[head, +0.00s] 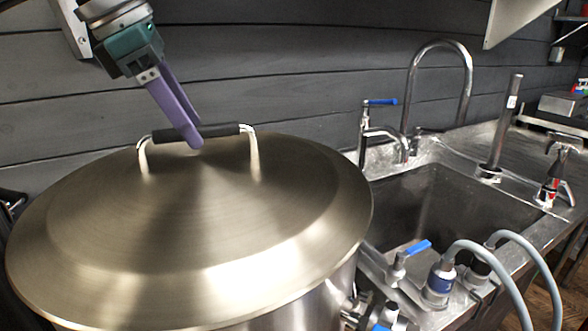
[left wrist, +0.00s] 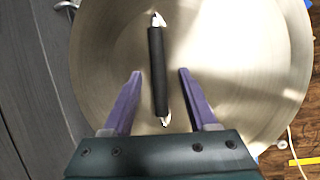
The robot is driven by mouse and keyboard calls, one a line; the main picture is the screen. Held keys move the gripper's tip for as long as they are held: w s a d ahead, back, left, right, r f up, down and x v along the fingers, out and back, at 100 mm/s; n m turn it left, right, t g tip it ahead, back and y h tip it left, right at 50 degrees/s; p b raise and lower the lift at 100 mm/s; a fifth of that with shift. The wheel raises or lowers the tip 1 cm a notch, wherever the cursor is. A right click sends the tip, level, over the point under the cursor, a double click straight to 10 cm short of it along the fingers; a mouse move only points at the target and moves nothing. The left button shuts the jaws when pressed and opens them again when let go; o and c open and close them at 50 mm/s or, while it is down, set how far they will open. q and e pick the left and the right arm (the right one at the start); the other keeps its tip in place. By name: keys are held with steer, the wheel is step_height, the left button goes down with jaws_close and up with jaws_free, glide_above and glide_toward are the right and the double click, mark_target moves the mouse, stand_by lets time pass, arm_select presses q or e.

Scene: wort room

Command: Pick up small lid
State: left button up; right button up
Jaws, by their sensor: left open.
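A round brushed-metal lid (head: 200,235) sits on a large metal pot (head: 315,305) at the left of the head view. Its arched handle has a black grip (head: 222,131). My left gripper (head: 194,142) comes down from above, with its purple fingers at the handle. In the left wrist view the lid (left wrist: 235,70) fills most of the picture. The black handle grip (left wrist: 158,72) runs between the open fingers of my left gripper (left wrist: 160,73), with a gap on each side. I cannot tell the exact height of the fingertips against the grip. My right gripper is not in view.
A steel sink (head: 430,205) with a curved faucet (head: 440,45) stands to the right of the pot. Valves with blue levers (head: 418,247) and grey hoses (head: 500,270) are close to the pot's right side. A dark plank wall (head: 270,60) is behind.

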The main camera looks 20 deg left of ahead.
mark_target(201, 161)
arm_select(q)
steer(key=shift+x, duration=1.45)
steer(key=shift+w, duration=0.1)
jaws_close()
steer(key=shift+r, duration=0.2)
